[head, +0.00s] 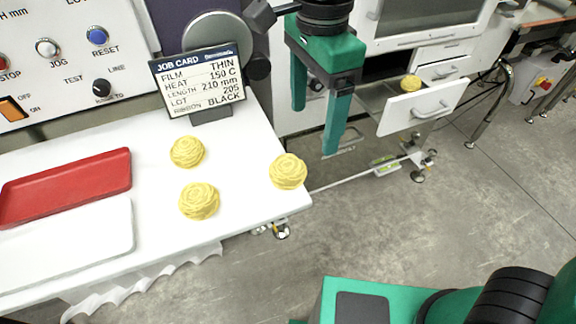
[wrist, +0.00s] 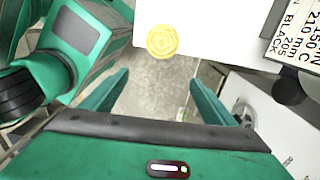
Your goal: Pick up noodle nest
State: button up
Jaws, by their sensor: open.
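Three yellow noodle nests lie on the white table: one at the back (head: 187,152), one in front (head: 199,201), and one near the right corner (head: 288,171). One nest also shows in the wrist view (wrist: 162,41), at the table edge beyond my fingertips. Another nest (head: 411,83) sits in an open drawer at the back right. My gripper (head: 316,128) is open and empty, to the right of the table and beyond the corner nest. In the wrist view its fingers (wrist: 158,82) stand wide apart over the floor.
A job card stand (head: 210,118) stands at the back of the white table (head: 250,208). A red tray (head: 65,188) and a white tray (head: 70,245) lie at the left. The open drawer (head: 422,108) juts out at the right. A control panel (head: 60,60) stands behind.

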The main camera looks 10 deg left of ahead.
jog(key=shift+m, duration=0.3)
jog(key=s+a+f, duration=0.1)
jog(key=a+f, duration=0.1)
jog(key=s+a+f, duration=0.2)
jog(key=shift+s+a+f, duration=0.1)
jog(key=shift+a+f, duration=0.15)
jog(key=shift+a, duration=0.05)
jog(key=shift+w+d+f, duration=0.1)
jog(key=shift+d+f, duration=0.1)
jog(key=shift+f, duration=1.3)
jog(key=shift+w+d+f, duration=0.1)
jog(key=shift+d+f, duration=0.05)
jog(key=shift+f, duration=1.35)
jog(key=c, duration=1.2)
